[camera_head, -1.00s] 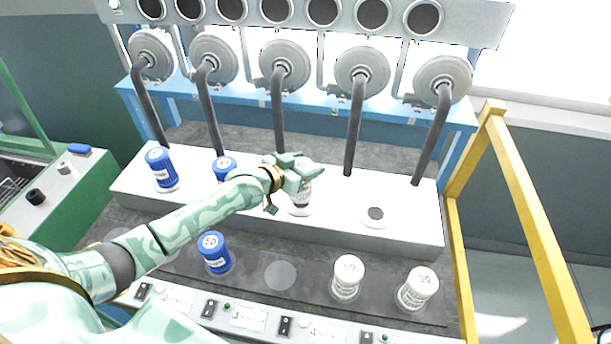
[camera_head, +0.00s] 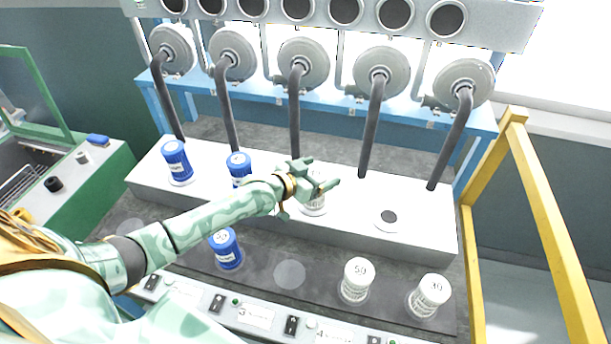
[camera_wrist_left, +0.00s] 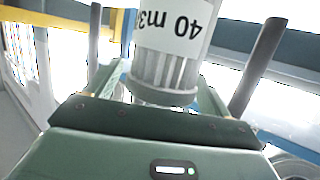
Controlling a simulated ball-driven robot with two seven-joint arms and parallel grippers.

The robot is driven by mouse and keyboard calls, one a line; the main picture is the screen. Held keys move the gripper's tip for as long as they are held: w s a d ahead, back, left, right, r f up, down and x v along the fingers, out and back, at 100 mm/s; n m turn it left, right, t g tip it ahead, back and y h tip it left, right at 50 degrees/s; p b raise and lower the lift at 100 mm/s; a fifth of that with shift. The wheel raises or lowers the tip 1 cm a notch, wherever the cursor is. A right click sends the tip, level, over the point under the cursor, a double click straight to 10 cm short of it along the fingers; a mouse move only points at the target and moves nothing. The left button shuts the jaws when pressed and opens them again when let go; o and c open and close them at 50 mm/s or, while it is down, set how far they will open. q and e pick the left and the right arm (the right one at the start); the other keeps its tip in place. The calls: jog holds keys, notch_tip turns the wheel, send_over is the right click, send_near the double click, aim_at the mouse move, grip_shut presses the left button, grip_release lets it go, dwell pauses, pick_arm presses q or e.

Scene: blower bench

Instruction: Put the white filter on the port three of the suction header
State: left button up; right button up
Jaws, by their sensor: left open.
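A white filter (camera_head: 315,206) stands upright on the long white suction header (camera_head: 270,212), at the third place from the left. My left gripper (camera_head: 324,180) is at its upper part and hides some of it. In the left wrist view the filter (camera_wrist_left: 165,68), with a printed label reading "40 m3", is between the two spread fingers. The gripper is open; I cannot tell whether either finger touches the filter. The filter's seat on the port is mostly hidden. My right gripper is not in view.
Blue filters (camera_head: 177,163) (camera_head: 239,166) stand on the two left places; an empty round port (camera_head: 388,217) is to the right. In front, a grey strip holds a blue filter (camera_head: 226,249) and white filters (camera_head: 356,281) (camera_head: 429,296). Grey hoses (camera_head: 372,130) rise behind; a yellow frame (camera_head: 545,220) stands right.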

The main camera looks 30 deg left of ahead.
pick_arm(q)
jog(key=p+v, duration=0.2)
jog(key=v, duration=0.9)
jog(key=shift+s, duration=0.25)
